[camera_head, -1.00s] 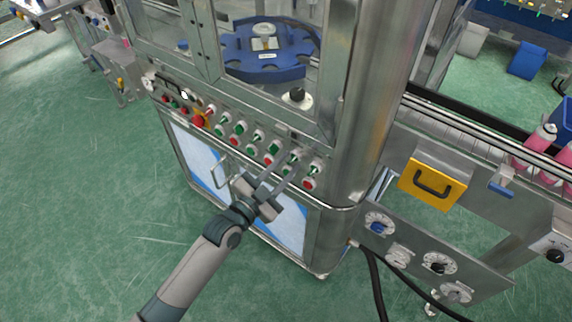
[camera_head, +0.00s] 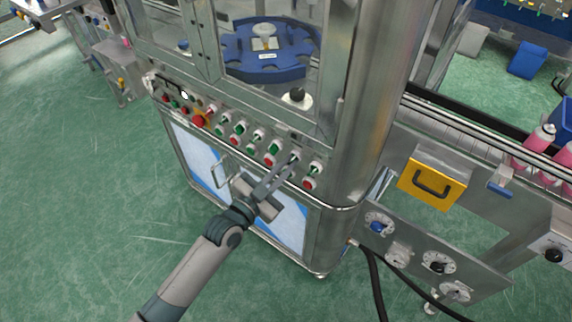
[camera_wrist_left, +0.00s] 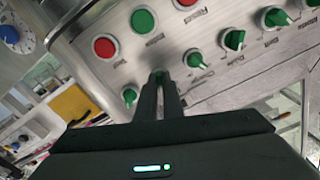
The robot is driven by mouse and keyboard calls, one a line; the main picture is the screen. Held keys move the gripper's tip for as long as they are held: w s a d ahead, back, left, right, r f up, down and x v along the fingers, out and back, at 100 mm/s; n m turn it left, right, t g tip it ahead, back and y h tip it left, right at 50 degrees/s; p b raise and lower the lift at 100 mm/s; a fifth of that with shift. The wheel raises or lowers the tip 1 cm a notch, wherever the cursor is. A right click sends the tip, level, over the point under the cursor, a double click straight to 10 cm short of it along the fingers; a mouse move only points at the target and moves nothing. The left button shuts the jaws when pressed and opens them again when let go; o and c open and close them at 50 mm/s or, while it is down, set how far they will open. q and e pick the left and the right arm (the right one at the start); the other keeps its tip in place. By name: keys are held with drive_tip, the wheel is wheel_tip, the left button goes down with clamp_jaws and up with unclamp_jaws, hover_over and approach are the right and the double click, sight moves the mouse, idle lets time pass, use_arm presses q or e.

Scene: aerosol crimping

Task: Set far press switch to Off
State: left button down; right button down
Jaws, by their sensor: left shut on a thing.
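A steel press cabinet carries a control panel (camera_head: 224,113) with rows of green rotary switches and red and green buttons. My left gripper (camera_head: 291,163) reaches up to the panel near its right end. In the left wrist view its two fingers (camera_wrist_left: 160,80) are close together, shut on a green switch knob (camera_wrist_left: 159,73) that they mostly hide. A green switch (camera_wrist_left: 129,96) is on the left of the fingers and another green switch (camera_wrist_left: 195,60) is on the right. I cannot read the labels or the held knob's setting. My right gripper is not in view.
A red button (camera_wrist_left: 105,47) and a green button (camera_wrist_left: 143,20) sit close to the fingers. A yellow drawer (camera_head: 432,184) and a plate with dials (camera_head: 437,263) are to the right. A door handle (camera_head: 220,173) juts out below the panel.

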use_arm(q)
drive_tip(key=n+p, duration=0.1)
drive_tip(key=n, duration=0.5)
drive_tip(key=shift+n, duration=0.4)
drive_tip(key=shift+n+p, duration=0.35)
drive_tip(key=shift+n, duration=0.45)
drive_tip(key=shift+d+n, duration=0.1)
drive_tip(key=shift+n, duration=0.7)
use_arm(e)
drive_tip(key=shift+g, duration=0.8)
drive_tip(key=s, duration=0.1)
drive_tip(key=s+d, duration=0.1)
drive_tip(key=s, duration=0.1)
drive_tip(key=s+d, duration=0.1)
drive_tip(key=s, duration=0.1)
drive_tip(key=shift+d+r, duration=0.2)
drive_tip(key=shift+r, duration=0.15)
use_arm(q)
drive_tip(key=shift+n, duration=0.3)
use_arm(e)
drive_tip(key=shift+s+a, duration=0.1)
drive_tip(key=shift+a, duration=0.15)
use_arm(q)
drive_tip(key=c, duration=1.9)
unclamp_jaws()
